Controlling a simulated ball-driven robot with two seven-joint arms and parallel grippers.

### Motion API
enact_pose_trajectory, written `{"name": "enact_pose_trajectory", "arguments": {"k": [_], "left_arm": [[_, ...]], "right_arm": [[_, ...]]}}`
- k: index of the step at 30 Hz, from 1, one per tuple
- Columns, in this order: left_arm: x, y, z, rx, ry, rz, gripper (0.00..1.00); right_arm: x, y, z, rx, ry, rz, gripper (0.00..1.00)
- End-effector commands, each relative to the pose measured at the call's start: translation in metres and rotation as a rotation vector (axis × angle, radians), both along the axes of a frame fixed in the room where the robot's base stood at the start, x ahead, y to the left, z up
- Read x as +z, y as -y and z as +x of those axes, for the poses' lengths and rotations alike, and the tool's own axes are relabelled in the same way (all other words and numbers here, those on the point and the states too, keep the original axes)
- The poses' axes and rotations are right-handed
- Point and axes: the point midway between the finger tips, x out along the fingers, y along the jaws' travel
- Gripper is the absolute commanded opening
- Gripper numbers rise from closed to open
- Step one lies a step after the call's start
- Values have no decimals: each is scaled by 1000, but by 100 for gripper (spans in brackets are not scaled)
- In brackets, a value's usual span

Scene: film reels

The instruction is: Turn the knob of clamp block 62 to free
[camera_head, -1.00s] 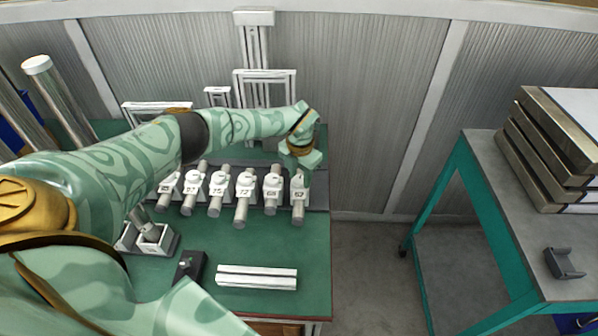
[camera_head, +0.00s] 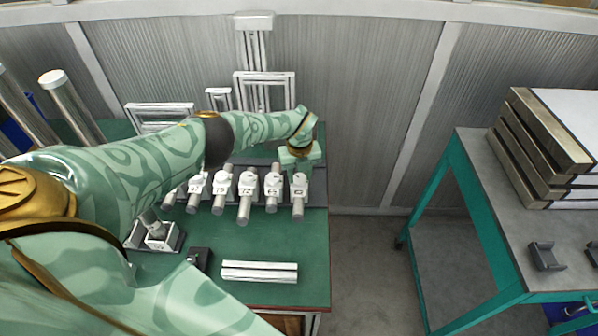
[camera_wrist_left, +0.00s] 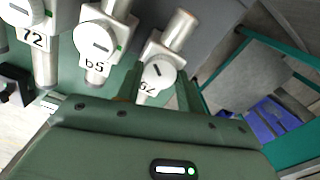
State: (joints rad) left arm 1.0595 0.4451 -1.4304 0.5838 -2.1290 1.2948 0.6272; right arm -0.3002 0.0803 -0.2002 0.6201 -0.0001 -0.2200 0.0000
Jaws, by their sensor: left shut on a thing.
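Clamp block 62 (camera_head: 299,192) is the rightmost in a row of white clamp blocks on a green table, with a grey rod through it. In the left wrist view, block 62 (camera_wrist_left: 148,86) shows its round white knob (camera_wrist_left: 158,70) with a dark slanted line on its face. My left gripper (camera_head: 299,168) is over this block from behind. In the left wrist view its two green fingers (camera_wrist_left: 158,88) stand on either side of the knob and are shut on it. The contact itself is partly hidden. My right gripper is out of view.
Block 65 (camera_wrist_left: 97,40) and block 72 (camera_wrist_left: 38,33) stand close beside block 62, with several more further left. A white bar (camera_head: 259,271) lies at the table's front. A grey cart (camera_head: 490,190) with stacked cases (camera_head: 545,150) stands to the right across an open floor gap.

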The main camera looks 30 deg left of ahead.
Motion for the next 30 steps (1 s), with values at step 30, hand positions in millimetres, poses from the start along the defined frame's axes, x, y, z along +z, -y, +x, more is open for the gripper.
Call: {"name": "enact_pose_trajectory", "arguments": {"k": [30], "left_arm": [[2, -1, 2, 691, 6, 1, 15]], "right_arm": [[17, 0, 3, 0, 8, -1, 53]]}}
